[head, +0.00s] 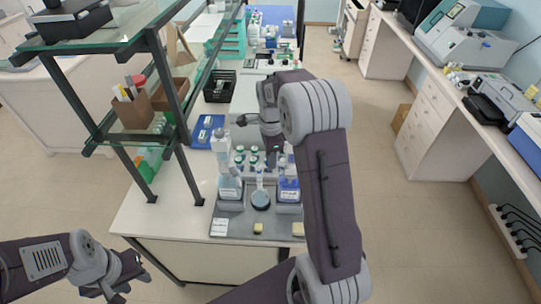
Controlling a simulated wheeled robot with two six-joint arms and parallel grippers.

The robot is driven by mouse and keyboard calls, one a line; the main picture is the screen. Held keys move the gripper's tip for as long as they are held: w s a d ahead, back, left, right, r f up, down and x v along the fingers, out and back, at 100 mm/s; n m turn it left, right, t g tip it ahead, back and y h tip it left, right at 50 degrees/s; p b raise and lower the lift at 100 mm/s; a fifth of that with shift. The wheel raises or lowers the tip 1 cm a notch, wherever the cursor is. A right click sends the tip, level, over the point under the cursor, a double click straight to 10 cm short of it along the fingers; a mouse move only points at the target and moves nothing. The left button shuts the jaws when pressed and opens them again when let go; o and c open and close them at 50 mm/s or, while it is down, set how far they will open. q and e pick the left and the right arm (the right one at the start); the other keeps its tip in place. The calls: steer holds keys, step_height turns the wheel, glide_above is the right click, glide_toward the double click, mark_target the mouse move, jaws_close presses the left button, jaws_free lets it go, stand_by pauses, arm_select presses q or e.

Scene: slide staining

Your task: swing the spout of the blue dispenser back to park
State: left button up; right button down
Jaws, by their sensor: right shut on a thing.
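The blue dispenser (288,190) is a bottle with a blue and white body. It stands at the right of the grey tray (236,229) on the bench, and my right arm passes close by its right side. Its top and spout are largely hidden behind my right gripper. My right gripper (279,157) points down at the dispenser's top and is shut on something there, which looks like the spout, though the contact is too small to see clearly. My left gripper (122,282) is at the lower left, away from the bench, empty, with its fingers apart.
A second dispenser (229,187) with pale blue liquid stands at the tray's left. A small round dark vessel (261,200) sits between the two. Several green-capped bottles (240,158) stand behind. A glass-shelved rack (150,125) rises at the left. The bench's front left is clear.

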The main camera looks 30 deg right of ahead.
steer(key=s+d+n+p, duration=0.1)
steer(key=s+d+n, duration=0.2)
steer(key=s+n, duration=0.5)
steer(key=shift+n, duration=3.4)
steer(key=shift+d, duration=0.1)
steer(key=c, duration=1.4)
jaws_free()
steer(key=shift+s, duration=0.15)
steer(key=shift+o, duration=0.2)
